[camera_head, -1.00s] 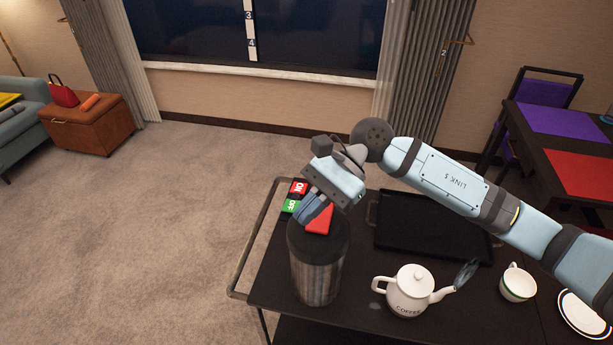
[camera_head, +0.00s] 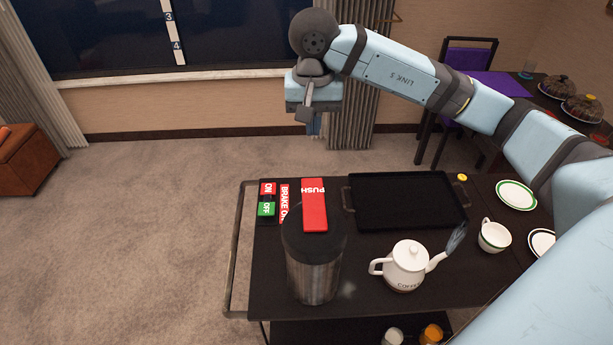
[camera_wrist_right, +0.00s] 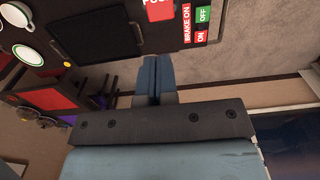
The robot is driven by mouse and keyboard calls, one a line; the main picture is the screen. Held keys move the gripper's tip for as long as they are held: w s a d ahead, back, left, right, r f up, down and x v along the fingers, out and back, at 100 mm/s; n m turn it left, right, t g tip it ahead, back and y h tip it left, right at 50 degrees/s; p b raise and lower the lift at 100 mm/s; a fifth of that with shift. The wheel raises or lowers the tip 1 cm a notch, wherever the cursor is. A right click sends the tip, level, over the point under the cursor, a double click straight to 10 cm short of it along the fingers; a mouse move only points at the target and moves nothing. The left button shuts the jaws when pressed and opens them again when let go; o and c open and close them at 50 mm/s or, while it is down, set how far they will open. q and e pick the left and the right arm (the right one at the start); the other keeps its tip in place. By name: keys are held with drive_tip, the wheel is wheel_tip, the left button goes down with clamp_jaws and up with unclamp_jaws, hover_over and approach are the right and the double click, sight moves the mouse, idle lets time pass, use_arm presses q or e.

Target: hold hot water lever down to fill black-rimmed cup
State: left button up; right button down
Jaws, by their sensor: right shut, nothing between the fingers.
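A steel hot water dispenser (camera_head: 314,277) with a black top stands on the dark cart. Its red PUSH lever (camera_head: 314,205) lies on top, clear of my gripper; its edge also shows in the right wrist view (camera_wrist_right: 158,9). My right gripper (camera_head: 314,126) is raised beyond the cart's far edge, with fingers pointing down. In the right wrist view its blue fingers (camera_wrist_right: 156,77) are together and empty. A white cup (camera_head: 494,236) with a dark rim stands at the cart's right, away from the dispenser; I cannot tell if the rim is black or green. My left gripper is not in view.
A white coffee pot (camera_head: 409,266) stands right of the dispenser. A black tray (camera_head: 408,224) lies behind it. ON/OFF and BRAKE switches (camera_head: 267,198) sit left of the lever. Plates (camera_head: 516,195) lie at the right. Glasses (camera_head: 431,334) stand on the lower shelf.

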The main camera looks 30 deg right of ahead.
sight(312, 184)
drive_tip(key=shift+f, duration=0.1)
wheel_tip(312, 184, down, 14)
drive_tip(key=p, duration=0.3)
drive_tip(key=shift+r, duration=0.2)
drive_tip(key=shift+f, duration=0.15)
drive_tip(key=shift+f, duration=0.25)
wheel_tip(312, 184, down, 2)
drive_tip(key=b, duration=0.4)
drive_tip(key=shift+w+d, duration=0.1)
drive_tip(key=shift+w, duration=0.05)
drive_tip(key=shift+r, duration=0.25)
